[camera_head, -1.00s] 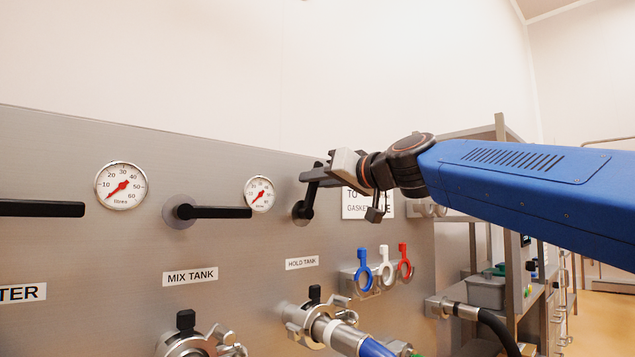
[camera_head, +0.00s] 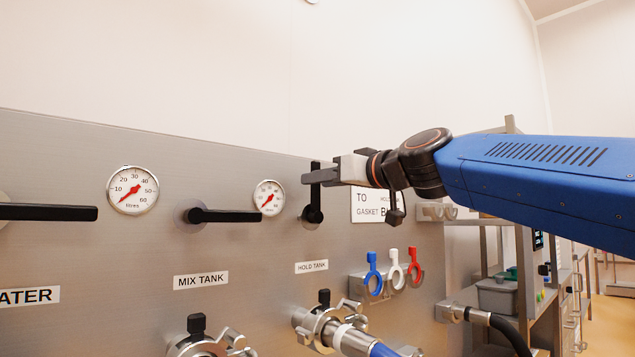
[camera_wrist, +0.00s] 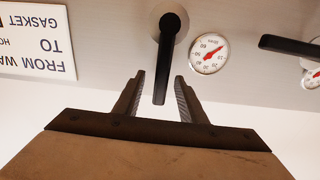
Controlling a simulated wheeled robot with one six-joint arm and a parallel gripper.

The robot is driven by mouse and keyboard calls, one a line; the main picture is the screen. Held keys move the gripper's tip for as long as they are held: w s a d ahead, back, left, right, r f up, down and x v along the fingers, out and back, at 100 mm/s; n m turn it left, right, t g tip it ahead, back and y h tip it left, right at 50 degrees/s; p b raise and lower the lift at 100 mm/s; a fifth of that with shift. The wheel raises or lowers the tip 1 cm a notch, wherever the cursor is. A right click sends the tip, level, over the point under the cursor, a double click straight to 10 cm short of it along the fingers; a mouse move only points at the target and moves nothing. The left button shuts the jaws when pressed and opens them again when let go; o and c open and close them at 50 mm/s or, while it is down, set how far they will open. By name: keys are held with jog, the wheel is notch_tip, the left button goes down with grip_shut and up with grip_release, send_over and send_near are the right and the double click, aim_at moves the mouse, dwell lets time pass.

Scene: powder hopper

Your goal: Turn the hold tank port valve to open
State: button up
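The hold tank port valve has a black lever handle (camera_head: 315,195) above the HOLD TANK label (camera_head: 311,267). In the head view the handle stands upright, its free end up. My gripper (camera_head: 311,175) is at the handle's upper part, coming from the right. In the wrist view the handle (camera_wrist: 168,62) runs from its hub down between the two fingers of my gripper (camera_wrist: 161,88). The fingers are apart, with gaps on both sides of the handle. The hub is partly hidden behind the handle.
The mix tank handle (camera_head: 225,216) lies horizontal to the left, with round gauges (camera_head: 268,197) nearby. A hose coupling (camera_head: 325,328) juts out below. Coloured clips (camera_head: 395,270) hang at the right. A sign (camera_head: 368,206) sits behind my wrist. The wall above the panel is clear.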

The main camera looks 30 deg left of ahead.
jog(key=v, duration=0.7)
jog(key=s+d+f+m+t+h, duration=0.1)
jog(key=d+f+m+h, duration=0.65)
jog(key=d+f, duration=2.15)
jog(key=s+d+f+m+g+h, duration=0.1)
jog(key=s+d+f+h, duration=0.2)
jog(key=s+d+f, duration=0.3)
jog(key=s+d+f+m+g+h, duration=0.1)
jog(key=s+d+f+m+h, duration=0.1)
jog(key=s+d+f, duration=0.4)
jog(key=s+d+f+m+h, duration=0.2)
jog(key=s+d+f+h, duration=0.2)
jog(key=d+f, duration=0.7)
notch_tip(320, 180, down, 6)
jog(key=s, duration=0.2)
jog(key=shift+s+d+g, duration=0.25)
jog(key=shift+d+g, duration=0.05)
jog(key=shift+g, duration=0.1)
jog(key=shift+m, duration=0.25)
